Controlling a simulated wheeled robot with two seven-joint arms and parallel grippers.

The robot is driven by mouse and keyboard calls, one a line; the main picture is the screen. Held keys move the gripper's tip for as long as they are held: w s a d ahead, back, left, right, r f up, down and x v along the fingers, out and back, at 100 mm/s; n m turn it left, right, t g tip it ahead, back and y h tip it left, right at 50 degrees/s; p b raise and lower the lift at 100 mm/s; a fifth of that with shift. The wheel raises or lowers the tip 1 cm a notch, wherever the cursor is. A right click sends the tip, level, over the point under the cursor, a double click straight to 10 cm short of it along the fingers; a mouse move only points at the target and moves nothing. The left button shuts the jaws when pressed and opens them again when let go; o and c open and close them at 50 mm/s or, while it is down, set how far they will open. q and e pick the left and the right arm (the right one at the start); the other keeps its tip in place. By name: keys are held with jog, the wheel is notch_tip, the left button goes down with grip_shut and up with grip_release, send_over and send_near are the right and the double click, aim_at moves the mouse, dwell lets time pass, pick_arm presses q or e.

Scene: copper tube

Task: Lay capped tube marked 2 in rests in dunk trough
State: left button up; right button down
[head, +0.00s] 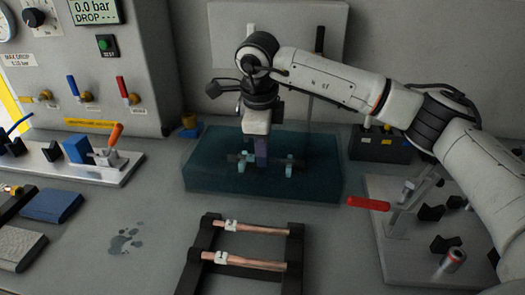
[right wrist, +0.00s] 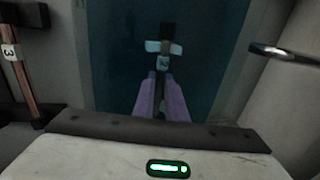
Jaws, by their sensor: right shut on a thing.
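The dunk trough (head: 320,185) is a dark teal, water-filled box in the middle of the head view. Two pale teal rests (head: 289,165) stand inside it; one also shows in the right wrist view (right wrist: 152,46). My right gripper (head: 261,163) reaches down into the trough between the rests. In the right wrist view its purple fingers (right wrist: 162,112) are shut on a dark tube, seen dimly through the water. The tube's white tag (right wrist: 163,63) is near the rest; its digit is hard to read. The tube appears level at the rests; exact contact is unclear. My left gripper is out of view.
A black rack (head: 207,230) in front holds two tagged copper tubes, (head: 265,230) and (head: 252,262). A test panel (head: 110,80) stands back left, a clamp fixture with a red handle (head: 368,203) at right.

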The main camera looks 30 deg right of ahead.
jog(key=shift+f, duration=0.15)
jog(key=c, duration=1.7)
grip_release()
jog(key=v, duration=1)
jog(key=shift+r, duration=0.2)
